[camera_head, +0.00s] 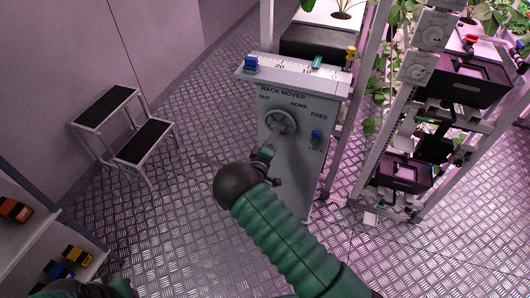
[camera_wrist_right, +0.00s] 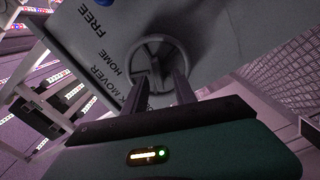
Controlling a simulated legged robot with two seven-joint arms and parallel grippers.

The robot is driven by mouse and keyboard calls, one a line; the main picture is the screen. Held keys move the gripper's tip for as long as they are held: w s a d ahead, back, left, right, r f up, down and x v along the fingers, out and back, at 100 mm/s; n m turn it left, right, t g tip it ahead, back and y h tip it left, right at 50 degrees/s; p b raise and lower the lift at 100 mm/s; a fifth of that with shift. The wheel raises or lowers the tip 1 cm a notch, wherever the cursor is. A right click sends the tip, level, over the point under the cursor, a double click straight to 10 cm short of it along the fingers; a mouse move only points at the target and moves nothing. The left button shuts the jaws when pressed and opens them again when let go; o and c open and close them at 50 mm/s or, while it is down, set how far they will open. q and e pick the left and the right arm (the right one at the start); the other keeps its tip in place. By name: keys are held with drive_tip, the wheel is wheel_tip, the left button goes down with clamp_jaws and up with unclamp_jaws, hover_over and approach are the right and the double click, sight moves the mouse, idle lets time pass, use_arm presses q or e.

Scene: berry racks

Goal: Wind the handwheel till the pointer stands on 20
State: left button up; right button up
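The grey rack mover box (camera_head: 300,150) stands upright with a round handwheel (camera_head: 281,121) on its sloped front, below the words OUT, HOME and FREE. A white scale (camera_head: 293,68) marked 20 and 10 runs along its top. A teal marker (camera_head: 318,62), which looks like the pointer, stands just right of the 10. My right gripper (camera_head: 269,148) is at the lower edge of the wheel. In the right wrist view, its two fingers (camera_wrist_right: 161,72) are apart and point at the wheel (camera_wrist_right: 160,50); whether they touch it I cannot tell. My left gripper's fingers are out of view.
A blue lock knob (camera_head: 316,134) is right of the wheel. Plant racks (camera_head: 405,110) stand at right. A step stool (camera_head: 128,128) and shelf (camera_head: 35,240) are at left, with clear floor between.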

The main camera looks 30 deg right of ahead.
drive_tip(key=p+v, duration=0.1)
drive_tip(key=v, duration=1.3)
drive_tip(key=shift+s+a+f, duration=0.1)
drive_tip(key=shift+a, duration=0.05)
